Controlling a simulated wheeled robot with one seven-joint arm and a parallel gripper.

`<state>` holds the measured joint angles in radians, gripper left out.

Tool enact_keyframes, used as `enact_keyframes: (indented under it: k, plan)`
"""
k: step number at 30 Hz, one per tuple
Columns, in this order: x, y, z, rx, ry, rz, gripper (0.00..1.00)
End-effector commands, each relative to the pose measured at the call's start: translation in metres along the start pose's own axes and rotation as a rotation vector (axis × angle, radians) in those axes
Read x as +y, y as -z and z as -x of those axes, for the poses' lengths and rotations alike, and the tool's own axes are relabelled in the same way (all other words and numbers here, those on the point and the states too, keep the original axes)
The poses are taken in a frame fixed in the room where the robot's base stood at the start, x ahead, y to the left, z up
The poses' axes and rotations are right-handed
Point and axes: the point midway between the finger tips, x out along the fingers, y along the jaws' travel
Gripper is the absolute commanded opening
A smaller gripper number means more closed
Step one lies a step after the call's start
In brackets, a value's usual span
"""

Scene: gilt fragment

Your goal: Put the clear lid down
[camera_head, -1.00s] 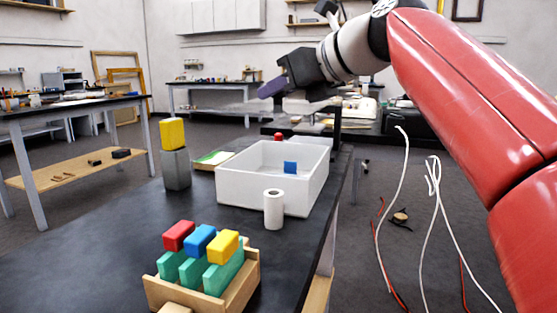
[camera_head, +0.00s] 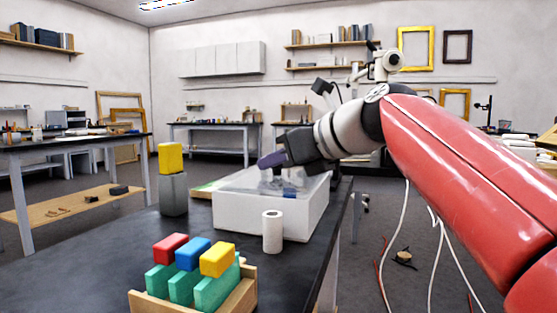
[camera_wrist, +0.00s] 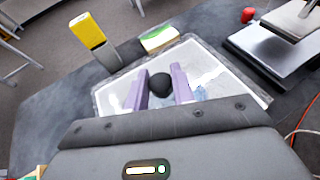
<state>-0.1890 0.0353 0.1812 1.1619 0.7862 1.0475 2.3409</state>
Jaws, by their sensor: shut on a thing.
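The clear lid (camera_head: 238,184) is a see-through flat sheet level with the top of the white box (camera_head: 250,217). In the wrist view the lid (camera_wrist: 118,98) spans the box opening, and its dark round knob (camera_wrist: 159,84) sits between my purple fingers. My gripper (camera_head: 272,162) is shut on the knob, above the box. I cannot tell whether the lid touches the rim or hangs just above it. A blue block (camera_wrist: 200,93) shows dimly through the lid.
A white roll (camera_head: 272,232) stands in front of the box. A grey post with a yellow block (camera_head: 171,158) stands at left. A wooden rack (camera_head: 240,290) with coloured blocks is at the front. A red object (camera_wrist: 248,15) lies beyond the box.

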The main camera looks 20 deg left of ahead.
Motion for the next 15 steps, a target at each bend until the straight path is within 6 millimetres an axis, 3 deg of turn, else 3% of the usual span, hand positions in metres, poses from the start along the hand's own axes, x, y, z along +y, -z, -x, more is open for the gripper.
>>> enact_keyframes:
  k: [1,2,6,15]
  plan:
    - [0.0000,0.0020,-0.0006,-0.001,0.000,0.000,0.00]
    - [-0.0001,0.0016,-0.0005,0.000,0.000,0.000,0.27]
    - [-0.0001,0.0013,-0.0005,0.000,0.000,0.000,0.46]
    - [0.0000,-0.0001,0.0000,0.000,0.000,0.000,0.46]
